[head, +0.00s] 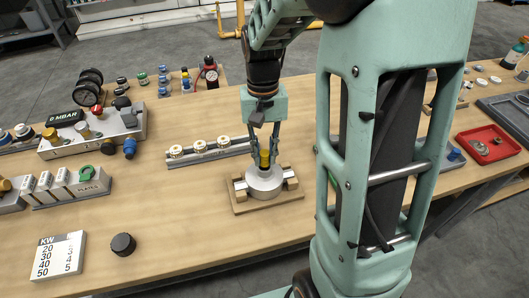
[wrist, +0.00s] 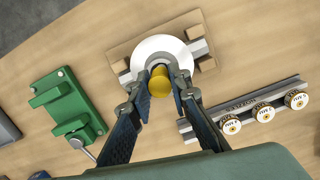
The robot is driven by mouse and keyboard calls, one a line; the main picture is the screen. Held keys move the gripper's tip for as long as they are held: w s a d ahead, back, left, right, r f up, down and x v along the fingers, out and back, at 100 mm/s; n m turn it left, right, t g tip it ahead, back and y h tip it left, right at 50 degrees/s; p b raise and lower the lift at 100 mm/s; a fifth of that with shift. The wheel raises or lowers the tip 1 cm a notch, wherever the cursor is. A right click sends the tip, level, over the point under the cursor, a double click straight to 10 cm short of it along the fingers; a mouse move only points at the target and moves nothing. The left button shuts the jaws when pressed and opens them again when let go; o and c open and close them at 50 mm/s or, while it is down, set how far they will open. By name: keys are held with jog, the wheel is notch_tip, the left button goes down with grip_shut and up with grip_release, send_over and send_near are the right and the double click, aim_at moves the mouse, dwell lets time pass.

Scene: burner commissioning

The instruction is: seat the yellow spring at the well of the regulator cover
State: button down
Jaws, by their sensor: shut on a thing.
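The yellow spring (wrist: 160,83) is upright between the fingertips of my gripper (wrist: 163,86), which is shut on it. In the head view the spring (head: 264,159) shows at the middle of the round silver regulator cover (head: 265,183). The cover, also in the wrist view (wrist: 148,52), lies on a wooden fixture (head: 239,207) with metal blocks at its sides. My gripper (head: 265,163) points down over the cover's centre. The well is hidden by the spring and fingers, so I cannot tell whether the spring's lower end is inside it.
A rail with several brass nozzles (head: 225,142) stands just left of the fixture. A green fixture (wrist: 65,100) shows in the wrist view. A pressure manifold (head: 95,138), a number card (head: 60,257) and a black knob (head: 123,244) are at left. A red tray (head: 487,145) is at right. The front-middle tabletop is clear.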

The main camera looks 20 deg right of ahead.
jog(key=shift+f+b, duration=0.7)
jog(key=shift+f, duration=0.3)
jog(key=c, duration=1.7)
grip_release()
jog(key=shift+r, duration=0.1)
jog(key=r, duration=0.4)
jog(key=w+r, duration=0.1)
jog(key=r, duration=0.6)
jog(key=shift+w+d+r, duration=0.1)
jog(key=shift+w+r, duration=0.15)
jog(key=shift+r, duration=0.15)
